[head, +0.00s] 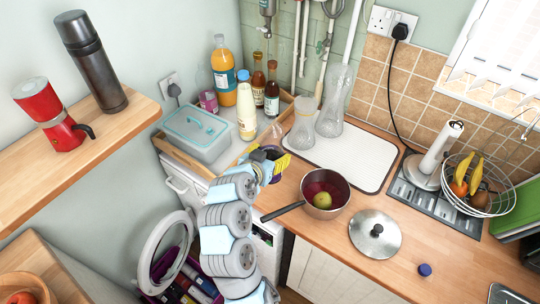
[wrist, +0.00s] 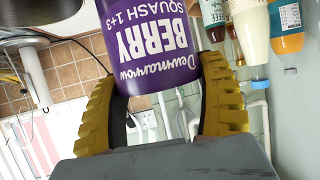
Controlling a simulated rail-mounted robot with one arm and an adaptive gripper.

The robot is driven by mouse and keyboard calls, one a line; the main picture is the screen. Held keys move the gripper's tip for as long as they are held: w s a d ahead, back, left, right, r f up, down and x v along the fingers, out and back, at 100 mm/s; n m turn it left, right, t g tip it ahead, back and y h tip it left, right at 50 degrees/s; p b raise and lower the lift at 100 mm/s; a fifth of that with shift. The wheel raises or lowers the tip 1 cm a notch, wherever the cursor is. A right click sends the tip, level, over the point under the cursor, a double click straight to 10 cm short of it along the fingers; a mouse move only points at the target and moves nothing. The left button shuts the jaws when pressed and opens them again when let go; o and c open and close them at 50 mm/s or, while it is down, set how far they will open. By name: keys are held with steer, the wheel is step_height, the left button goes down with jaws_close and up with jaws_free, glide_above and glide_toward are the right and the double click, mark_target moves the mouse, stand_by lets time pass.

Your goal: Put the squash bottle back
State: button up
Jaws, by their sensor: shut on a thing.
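In the head view my gripper (head: 262,164) is at the counter's front edge, just right of the wooden tray (head: 180,155). There the bottle is mostly hidden by the fingers, with only a little purple showing.
The tray area holds a grey lunch box (head: 196,132), an orange bottle (head: 222,76), a cream bottle (head: 246,112) and two sauce bottles (head: 271,92). Glass carafes (head: 332,105) stand on a white mat (head: 365,160). A saucepan (head: 322,195) with its handle out is right of my gripper.

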steer(key=w+f, duration=1)
steer(key=f, duration=0.1)
steer(key=shift+w+d+f, duration=0.15)
steer(key=shift+d, duration=0.15)
stand_by(0.4)
steer(key=shift+f, duration=0.2)
